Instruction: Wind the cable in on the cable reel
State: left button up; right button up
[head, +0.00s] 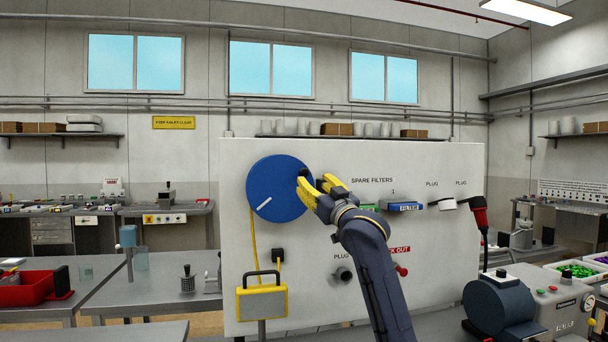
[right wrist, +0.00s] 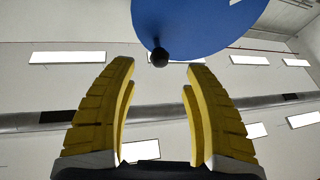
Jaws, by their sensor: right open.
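The cable reel (head: 272,192) is a large blue disc with a white line mark at its lower left, mounted on a white panel. A yellow cable (head: 253,240) hangs from its left side towards a yellow box with a dark handle (head: 262,300). My right gripper (head: 315,182) is at the reel's right edge, with yellow fingers apart and nothing between them. In the right wrist view the reel's blue disc (right wrist: 195,22) is at the top. Its black knob (right wrist: 159,57) lies just beyond the fingertips (right wrist: 160,72), centred on the gap. My left gripper is out of view.
A grey machine (head: 530,305) stands at the lower right.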

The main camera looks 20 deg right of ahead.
aim_at(307, 175)
jog(key=shift+x, duration=3.7)
grip_shut()
